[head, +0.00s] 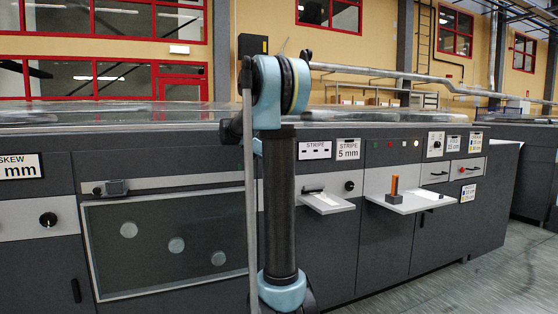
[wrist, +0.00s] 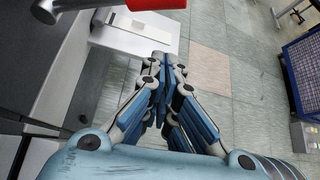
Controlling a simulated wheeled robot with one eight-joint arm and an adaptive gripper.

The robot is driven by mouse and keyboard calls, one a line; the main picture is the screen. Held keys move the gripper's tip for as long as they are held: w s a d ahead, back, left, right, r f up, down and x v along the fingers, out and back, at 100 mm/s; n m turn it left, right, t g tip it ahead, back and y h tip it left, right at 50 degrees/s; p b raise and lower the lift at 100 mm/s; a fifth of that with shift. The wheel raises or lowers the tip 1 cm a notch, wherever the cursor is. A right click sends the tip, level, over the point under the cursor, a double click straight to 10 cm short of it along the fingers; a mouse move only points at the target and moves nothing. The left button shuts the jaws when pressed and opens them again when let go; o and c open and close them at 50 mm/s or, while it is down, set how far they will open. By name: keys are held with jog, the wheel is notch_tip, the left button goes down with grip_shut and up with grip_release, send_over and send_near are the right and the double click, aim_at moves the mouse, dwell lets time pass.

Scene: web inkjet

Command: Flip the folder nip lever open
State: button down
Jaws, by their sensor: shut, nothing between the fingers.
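A red grip (wrist: 156,4) on a grey bar with a rounded grey end (wrist: 46,10) crosses the top of the wrist view, cut off by the picture edge. It looks like a lever on the machine's front, but I cannot tell for sure that it is the folder nip lever. A small red-tipped control (head: 462,169) shows on the right panel in the head view. My gripper (wrist: 161,62) is shut and empty, with its fingertips just below the red grip in the picture and apart from it. My gripper is not visible in the head view.
A white shelf (head: 412,206) juts from the machine front, with an orange upright piece (head: 395,186) in a dark block. Another shelf (head: 338,206) juts out to its left. The wrist view shows open tiled floor (wrist: 225,100) and a blue crate (wrist: 305,70) at right.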

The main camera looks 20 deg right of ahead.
jog(key=w+v, duration=0.2)
jog(key=v, duration=0.7)
jog(key=shift+a, duration=0.35)
jog(key=shift+f, duration=0.15)
